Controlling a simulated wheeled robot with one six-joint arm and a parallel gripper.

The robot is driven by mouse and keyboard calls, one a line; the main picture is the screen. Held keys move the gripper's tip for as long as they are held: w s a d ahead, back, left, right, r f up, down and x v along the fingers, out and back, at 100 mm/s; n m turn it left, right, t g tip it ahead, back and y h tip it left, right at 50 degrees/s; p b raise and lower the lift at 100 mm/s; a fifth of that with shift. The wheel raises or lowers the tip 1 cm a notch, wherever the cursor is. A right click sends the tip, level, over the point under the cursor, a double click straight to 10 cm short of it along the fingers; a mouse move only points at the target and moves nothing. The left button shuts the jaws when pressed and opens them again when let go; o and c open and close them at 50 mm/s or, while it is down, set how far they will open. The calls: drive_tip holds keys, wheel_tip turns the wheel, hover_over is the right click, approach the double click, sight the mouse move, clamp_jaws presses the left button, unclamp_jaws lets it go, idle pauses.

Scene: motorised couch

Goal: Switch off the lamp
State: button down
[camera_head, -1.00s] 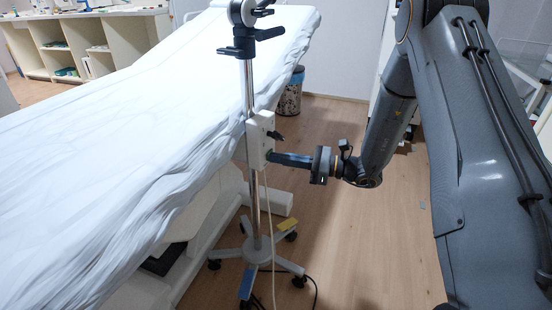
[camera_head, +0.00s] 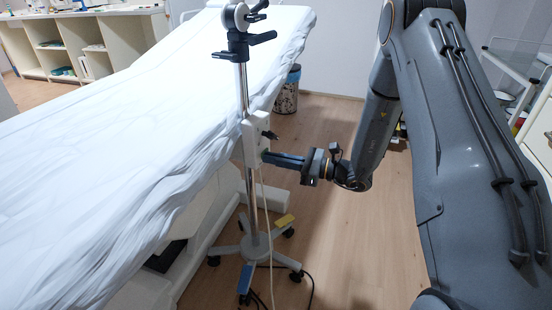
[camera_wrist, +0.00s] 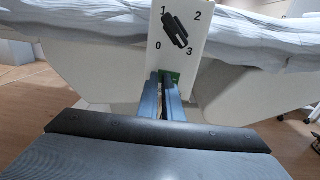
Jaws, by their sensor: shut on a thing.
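The lamp's stand is an upright metal pole (camera_head: 241,90) on a wheeled base (camera_head: 256,247), with a white control box (camera_head: 251,140) on it. The wrist view shows the box face (camera_wrist: 193,62) with marks 0, 1, 2 and 3 around a dark knob (camera_wrist: 175,30). The knob lies slanted between the 1 and 3 sides; which end is its pointer is unclear. My gripper (camera_head: 268,157) is at the lower part of the box, below the knob. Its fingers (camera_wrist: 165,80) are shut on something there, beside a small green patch. The lamp's head is not in view.
A couch with a white sheet (camera_head: 130,120) stands close to the left of the pole. A cable (camera_head: 265,215) hangs from the box to the floor. A bin (camera_head: 288,95) stands behind.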

drive_tip(key=shift+s+a+f, duration=0.2)
drive_tip(key=shift+s+a, duration=0.05)
drive_tip(key=shift+a, duration=0.15)
idle(0.3)
drive_tip(key=shift+p+v, duration=0.4)
drive_tip(key=shift+v, duration=0.35)
drive_tip(key=s+p+v, duration=0.1)
drive_tip(key=s+v, duration=0.1)
drive_tip(key=v, duration=1)
drive_tip(key=shift+r, duration=0.2)
drive_tip(key=shift+s, duration=0.1)
